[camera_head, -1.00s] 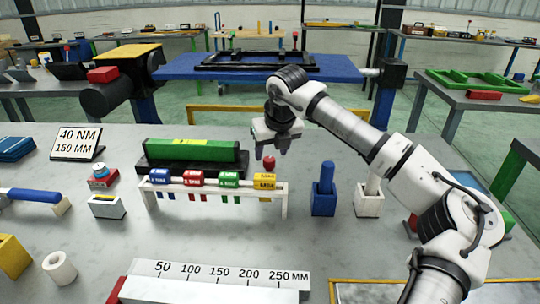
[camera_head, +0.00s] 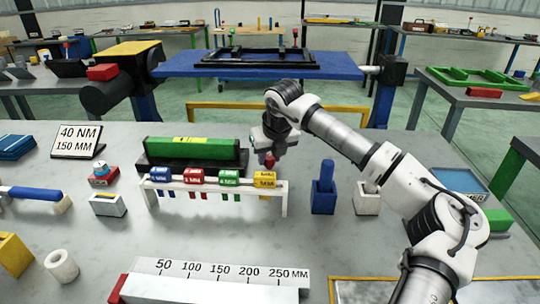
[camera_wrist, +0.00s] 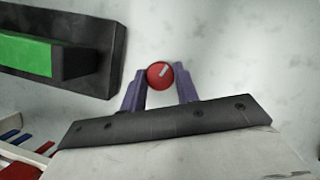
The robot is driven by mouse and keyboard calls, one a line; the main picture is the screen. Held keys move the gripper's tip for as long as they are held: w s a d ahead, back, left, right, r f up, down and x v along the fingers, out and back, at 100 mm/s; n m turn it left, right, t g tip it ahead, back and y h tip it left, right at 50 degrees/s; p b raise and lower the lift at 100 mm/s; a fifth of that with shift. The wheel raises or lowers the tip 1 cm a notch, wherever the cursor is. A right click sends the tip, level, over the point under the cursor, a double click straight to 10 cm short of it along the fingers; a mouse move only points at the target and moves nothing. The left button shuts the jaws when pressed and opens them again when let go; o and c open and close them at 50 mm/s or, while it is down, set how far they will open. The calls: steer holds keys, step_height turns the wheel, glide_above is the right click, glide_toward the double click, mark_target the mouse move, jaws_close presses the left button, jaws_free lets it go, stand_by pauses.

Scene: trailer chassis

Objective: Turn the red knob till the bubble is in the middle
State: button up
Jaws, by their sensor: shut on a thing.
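The red knob (camera_wrist: 159,75) is round with a short white mark that points up and to the right in the wrist view. In the head view the knob (camera_head: 270,161) is partly hidden by my gripper. My gripper (camera_wrist: 160,82) is shut on the knob, with one dark purple finger on each side of it. The green level (camera_head: 193,151) lies in a black holder just left of the knob, with a yellow patch on its top. Its green side also shows in the wrist view (camera_wrist: 25,55). The bubble is too small to make out.
A white rack (camera_head: 215,184) with blue, red, green and yellow tagged pieces stands in front of the level, close to my gripper. A blue holder (camera_head: 323,198) and a white holder (camera_head: 367,200) stand to the right.

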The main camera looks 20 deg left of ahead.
steer(key=shift+n, duration=0.4)
steer(key=shift+w+d+n+g+y, duration=0.1)
steer(key=shift+n+g+y, duration=0.3)
steer(key=shift+n, duration=0.6)
steer(key=n, duration=0.1)
steer(key=n+g, duration=0.1)
steer(key=n, duration=0.1)
steer(key=shift+w+r+n+y+p, duration=0.1)
steer(key=shift+r+n+y+p, duration=0.05)
steer(key=shift+n+y+p, duration=0.15)
steer(key=n+g+p, duration=0.2)
steer(key=n, duration=0.3)
steer(key=shift+w, duration=0.1)
steer(key=shift+n, duration=0.3)
steer(key=o, duration=1)
steer(key=shift+c, duration=0.2)
